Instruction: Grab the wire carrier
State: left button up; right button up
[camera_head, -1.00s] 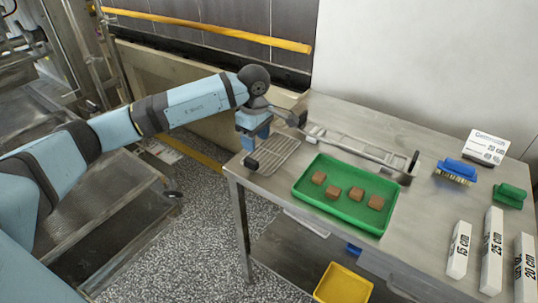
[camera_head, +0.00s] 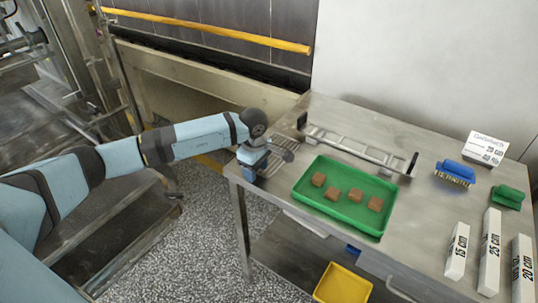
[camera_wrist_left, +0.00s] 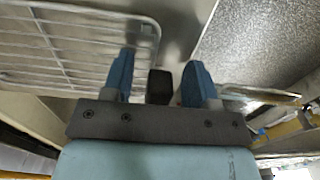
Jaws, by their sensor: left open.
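The wire carrier, a flat wire grid (camera_head: 274,150) with a black grip at its near left end, lies at the table's left corner. In the left wrist view the grid (camera_wrist_left: 60,48) fills the upper left, and the black grip (camera_wrist_left: 159,86) shows between my blue fingers. My left gripper (camera_head: 249,174) is low at that end of the grid and partly hides it. In the left wrist view its fingers (camera_wrist_left: 160,62) are apart, one on each side of the grip, with gaps visible. My right gripper is not in view.
A green tray (camera_head: 298,190) with several brown blocks lies just right of the grid. A long metal frame (camera_head: 352,147) with black ends lies behind it. Brushes (camera_head: 455,172), a sign and white length blocks stand to the right. A yellow bin (camera_head: 343,284) is below.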

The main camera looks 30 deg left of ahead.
pick_arm(q)
grip_shut()
jog(key=shift+r, duration=0.1)
